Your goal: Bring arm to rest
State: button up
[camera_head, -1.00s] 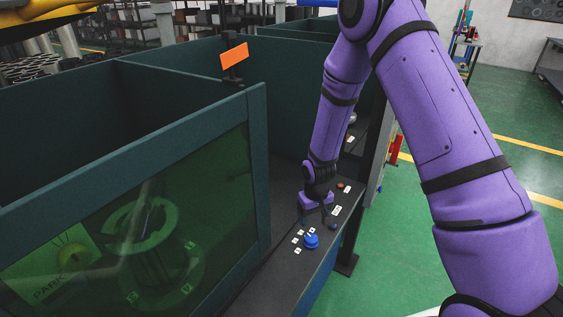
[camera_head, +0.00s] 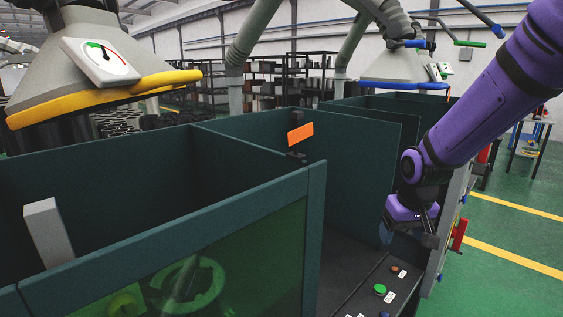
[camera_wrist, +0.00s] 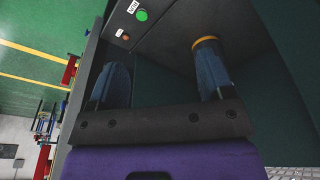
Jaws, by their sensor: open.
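My purple arm reaches in from the upper right of the head view. My gripper (camera_head: 408,240) hangs above the dark ledge of the booth and appears empty. In the wrist view its two blue-grey fingers (camera_wrist: 160,75) are spread well apart with nothing between them. A yellow ring shows at the right finger's tip; I cannot tell what it belongs to. On the ledge below are a green button (camera_head: 380,289) and an orange button (camera_head: 394,268) with white labels. The green button (camera_wrist: 141,15) and orange button (camera_wrist: 125,36) also show in the wrist view.
Dark green booth walls (camera_head: 365,150) stand left of my gripper, with an orange tag (camera_head: 300,134) on a post. A yellow-rimmed hood with a gauge (camera_head: 100,55) hangs at upper left. A blue-rimmed hood (camera_head: 405,70) hangs behind. Green floor (camera_head: 500,270) lies open at right.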

jog(key=s+d+r+t, duration=0.1)
jog(key=s+r, duration=0.7)
jog(key=s, duration=0.3)
jog(key=s+d+r+m+t, duration=0.1)
jog(key=s+d+r+t, duration=0.1)
jog(key=s+r, duration=0.7)
jog(key=s, duration=0.3)
jog(key=shift+s, duration=0.15)
